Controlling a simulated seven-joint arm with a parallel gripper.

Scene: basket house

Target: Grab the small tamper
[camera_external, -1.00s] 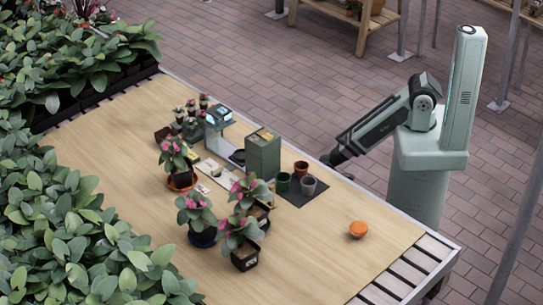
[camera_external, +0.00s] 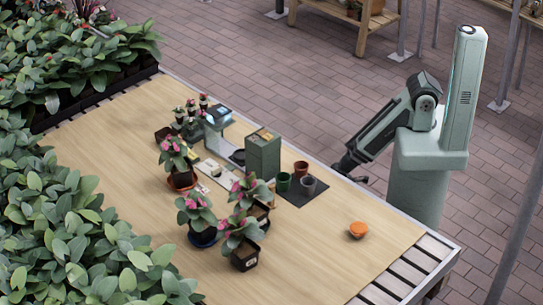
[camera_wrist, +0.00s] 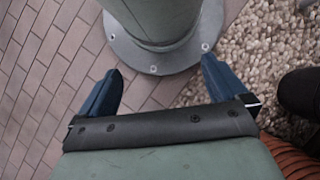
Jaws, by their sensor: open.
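My gripper (camera_external: 364,180) hangs just off the table's right edge, beside the dark mat. In the wrist view my gripper (camera_wrist: 161,68) shows two blue fingers spread wide with nothing between them. I cannot pick out the small tamper with certainty in either view. A round orange object (camera_external: 358,230) sits alone on the table's near right; its kind is too small to tell.
The wooden table (camera_external: 300,262) holds a dark mat with a green cup (camera_external: 284,182), a brown cup (camera_external: 301,169) and a grey cup (camera_external: 308,185). Potted flowers (camera_external: 201,217) stand left. The near right tabletop is mostly clear.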

